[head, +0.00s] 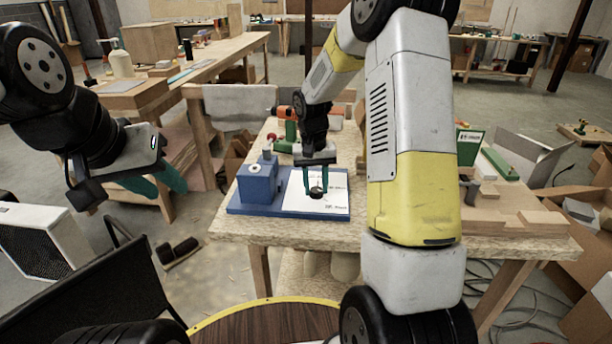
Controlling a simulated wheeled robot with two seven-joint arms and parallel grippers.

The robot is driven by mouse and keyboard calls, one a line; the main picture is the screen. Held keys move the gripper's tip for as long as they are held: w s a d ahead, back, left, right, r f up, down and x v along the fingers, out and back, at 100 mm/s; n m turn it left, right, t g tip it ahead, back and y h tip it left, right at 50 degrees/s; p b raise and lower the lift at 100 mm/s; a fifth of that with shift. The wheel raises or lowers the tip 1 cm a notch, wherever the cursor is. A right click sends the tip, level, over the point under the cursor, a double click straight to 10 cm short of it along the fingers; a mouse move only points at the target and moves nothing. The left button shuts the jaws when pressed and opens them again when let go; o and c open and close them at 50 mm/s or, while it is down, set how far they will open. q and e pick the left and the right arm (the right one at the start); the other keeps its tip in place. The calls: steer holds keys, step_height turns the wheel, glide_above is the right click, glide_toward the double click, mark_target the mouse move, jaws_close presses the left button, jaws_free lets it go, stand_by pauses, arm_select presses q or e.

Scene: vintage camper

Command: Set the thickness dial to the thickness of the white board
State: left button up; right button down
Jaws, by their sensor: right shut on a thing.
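A blue fixture (245,207) lies on the light wooden workbench. It has a blue block (258,184) at its left and a white panel (335,205) with small dark writing, too small to read. A black dial knob (317,193) stands over the white panel. My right gripper (317,187) points down from above, its teal fingers shut on this knob. They partly hide it, and its setting cannot be read. I cannot tell which piece is the white board. My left gripper (160,186) is open and empty, left of the workbench over the floor.
My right arm hides the bench's middle right. Wood pieces (505,190) and a green box (469,146) are at the right. A dark chair (95,290) stands at front left.

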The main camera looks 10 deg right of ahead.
mark_target(315, 191)
steer(key=n, duration=0.5)
steer(key=shift+n, duration=0.4)
steer(key=n, duration=0.4)
steer(key=shift+s+n, duration=0.1)
steer(key=shift+n, duration=0.3)
steer(key=shift+t, duration=0.3)
steer(key=c, duration=0.9)
jaws_free()
steer(key=shift+c, duration=0.2)
steer(key=shift+s+a+r, duration=0.1)
steer(key=shift+r, duration=1.9)
steer(key=shift+s+a+r, duration=0.1)
steer(key=shift+r, duration=1.85)
